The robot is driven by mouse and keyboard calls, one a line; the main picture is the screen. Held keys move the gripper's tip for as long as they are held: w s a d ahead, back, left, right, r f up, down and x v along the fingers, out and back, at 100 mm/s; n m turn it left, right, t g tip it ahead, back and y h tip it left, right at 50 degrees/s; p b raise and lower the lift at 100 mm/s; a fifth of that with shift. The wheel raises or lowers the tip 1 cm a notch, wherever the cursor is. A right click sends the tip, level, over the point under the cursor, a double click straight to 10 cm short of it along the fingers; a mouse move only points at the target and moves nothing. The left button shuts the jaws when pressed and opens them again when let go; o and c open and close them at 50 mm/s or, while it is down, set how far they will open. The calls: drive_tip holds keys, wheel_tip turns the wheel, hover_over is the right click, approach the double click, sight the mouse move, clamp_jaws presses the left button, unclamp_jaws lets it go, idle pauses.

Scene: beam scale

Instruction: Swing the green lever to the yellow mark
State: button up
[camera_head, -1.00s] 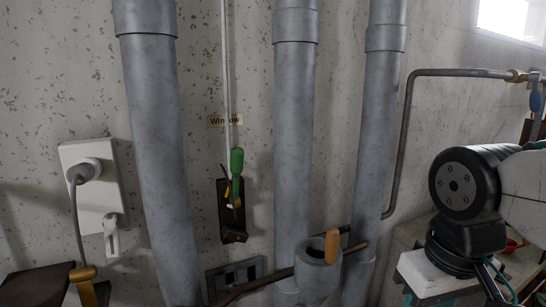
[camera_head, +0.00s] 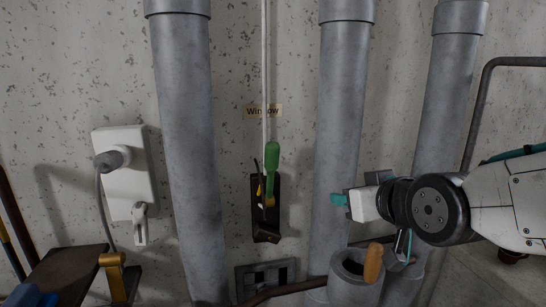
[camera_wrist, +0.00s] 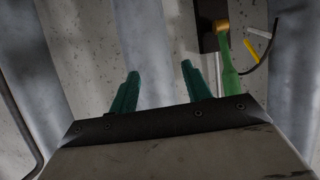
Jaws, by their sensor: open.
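The green lever (camera_head: 272,168) points up from a dark wall plate (camera_head: 260,222) between two grey pipes. A yellow mark (camera_head: 261,190) shows at the left of the lever's lower part, partly hard to make out. In the wrist view the green lever (camera_wrist: 229,70) hangs from a brass pivot at the upper right, with the yellow mark (camera_wrist: 251,49) beside it, apart from the handle. My gripper (camera_head: 338,200) is right of the lever, in front of the middle pipe. In the wrist view my gripper (camera_wrist: 159,72) has its teal fingers apart and empty; the lever is outside them.
Grey pipes stand left (camera_head: 188,150) and right (camera_head: 343,120) of the lever. A short open pipe (camera_head: 352,280) with a wooden handle (camera_head: 373,262) stands below my gripper. A white socket (camera_head: 127,180) with a plug is at the left. A "Window" label (camera_head: 263,111) is above the lever.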

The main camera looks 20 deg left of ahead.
sight(268, 157)
drive_tip(key=a+r+y, duration=0.1)
drive_tip(key=a, duration=0.3)
drive_tip(key=s+a+r+n+t+y, duration=0.1)
drive_tip(key=a+y, duration=0.1)
drive_tip(key=a, duration=0.3)
drive_tip(key=a+r+n+t+y, duration=0.1)
drive_tip(key=a+r, duration=0.1)
drive_tip(key=a, duration=0.2)
drive_tip(key=shift+s+a+r+y, duration=0.1)
drive_tip(key=shift+s+a+y, duration=0.1)
drive_tip(key=shift+y, duration=0.2)
drive_tip(key=x, duration=0.7)
drive_tip(key=shift+w+a+r, duration=0.15)
drive_tip(key=shift+w, duration=0.15)
